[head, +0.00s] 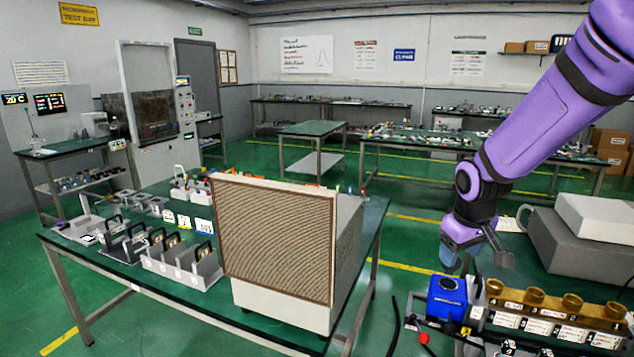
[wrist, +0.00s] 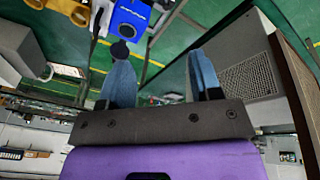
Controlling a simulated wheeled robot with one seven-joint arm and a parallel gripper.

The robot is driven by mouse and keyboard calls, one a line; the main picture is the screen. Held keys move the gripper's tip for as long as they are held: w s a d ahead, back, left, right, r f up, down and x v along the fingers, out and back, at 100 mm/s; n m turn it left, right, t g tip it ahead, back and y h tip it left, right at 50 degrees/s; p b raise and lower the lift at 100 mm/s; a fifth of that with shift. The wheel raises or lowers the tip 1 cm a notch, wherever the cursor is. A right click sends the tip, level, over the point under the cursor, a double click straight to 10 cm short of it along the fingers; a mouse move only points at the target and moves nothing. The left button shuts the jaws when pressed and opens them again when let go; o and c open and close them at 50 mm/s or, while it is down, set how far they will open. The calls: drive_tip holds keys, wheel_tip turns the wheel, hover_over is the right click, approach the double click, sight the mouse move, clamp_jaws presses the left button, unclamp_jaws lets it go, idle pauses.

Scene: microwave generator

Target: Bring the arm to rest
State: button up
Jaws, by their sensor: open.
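My purple arm (head: 535,130) reaches in from the upper right of the head view and hangs down at the right. My gripper (head: 462,262) points downward above and beside a blue box (head: 447,297). In the wrist view my gripper (wrist: 162,78) shows two blue-grey fingers spread apart with nothing between them. The blue box (wrist: 130,18) is beyond the fingertips in the wrist view, apart from them.
A big box with a tan mesh front (head: 275,240) stands on the green-topped table (head: 205,315), left of my gripper. Brass cups in a labelled rack (head: 535,299) stand at the lower right. A grey case (head: 580,245) sits behind them. Green floor separates the tables.

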drive_tip(key=s+r+m+t, duration=0.1)
drive_tip(key=s+r, duration=0.7)
drive_tip(key=s, duration=0.4)
drive_tip(key=s+r+m+t, duration=0.1)
drive_tip(key=s+r+m, duration=0.1)
drive_tip(key=s+r, duration=0.6)
drive_tip(key=s+d, duration=0.1)
drive_tip(key=s, duration=0.4)
drive_tip(key=shift+s+m+t+y, duration=0.2)
drive_tip(key=shift+m+t+y, duration=0.1)
drive_tip(key=shift+y, duration=0.1)
